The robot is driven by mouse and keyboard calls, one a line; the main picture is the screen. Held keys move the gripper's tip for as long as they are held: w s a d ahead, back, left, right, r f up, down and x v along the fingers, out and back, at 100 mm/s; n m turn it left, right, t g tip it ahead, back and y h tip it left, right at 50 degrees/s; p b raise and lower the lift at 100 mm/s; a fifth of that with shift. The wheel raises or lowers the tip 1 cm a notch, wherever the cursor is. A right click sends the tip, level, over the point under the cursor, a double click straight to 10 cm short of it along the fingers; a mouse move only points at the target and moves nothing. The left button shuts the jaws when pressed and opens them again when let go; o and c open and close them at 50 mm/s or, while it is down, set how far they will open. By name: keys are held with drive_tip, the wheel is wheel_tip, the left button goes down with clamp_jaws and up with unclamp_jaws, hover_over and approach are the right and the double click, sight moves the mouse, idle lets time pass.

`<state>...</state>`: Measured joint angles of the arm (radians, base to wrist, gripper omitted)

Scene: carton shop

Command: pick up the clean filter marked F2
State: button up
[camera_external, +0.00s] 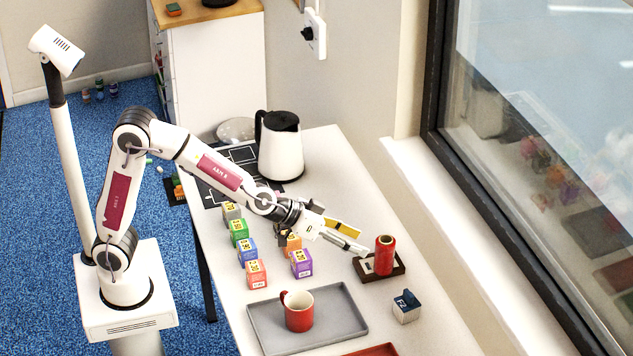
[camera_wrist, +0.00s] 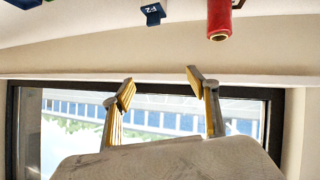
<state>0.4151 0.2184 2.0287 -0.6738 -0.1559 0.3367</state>
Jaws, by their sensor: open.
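A dark blue and white block marked F2 (camera_external: 406,306) stands on the white table, right of the grey tray. In the wrist view the dark blue F2 block (camera_wrist: 152,14) shows near the top edge. My gripper (camera_external: 355,238) is open and empty above the table, further back than the F2 block and apart from it. In the wrist view its two yellow-padded fingers (camera_wrist: 160,88) are spread with nothing between them. Whether the F2 block is the clean filter I cannot tell beyond its mark.
A red spool (camera_external: 384,256) stands on a dark holder (camera_external: 398,268) close to my gripper; the spool also shows in the wrist view (camera_wrist: 218,20). Several coloured cartons (camera_external: 301,264) stand left. A red mug (camera_external: 298,312) sits on the grey tray (camera_external: 345,312). A white kettle (camera_external: 280,150) stands behind.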

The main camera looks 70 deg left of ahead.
drive_tip(key=w+d+f+n+t+y, duration=0.1)
drive_tip(key=w+d+f+y, duration=0.1)
drive_tip(key=w+d+f, duration=0.4)
drive_tip(key=t+y, duration=0.1)
drive_tip(key=y, duration=0.2)
approach(407, 306)
drive_tip(key=shift+w+a+f+n, duration=0.15)
drive_tip(key=shift+w+f, duration=0.1)
drive_tip(key=shift+w, duration=0.2)
drive_tip(key=shift+w+d+f+n, duration=0.1)
drive_tip(key=shift+w+f, duration=0.15)
drive_tip(key=shift+w, duration=0.25)
drive_tip(key=shift+w+a+f+n, duration=0.15)
drive_tip(key=shift+w+f, duration=0.1)
drive_tip(key=shift+w, duration=0.2)
drive_tip(key=shift+x, duration=1.35)
drive_tip(key=shift+w, duration=0.15)
drive_tip(key=shift+x, duration=2.45)
drive_tip(key=shift+d, duration=0.1)
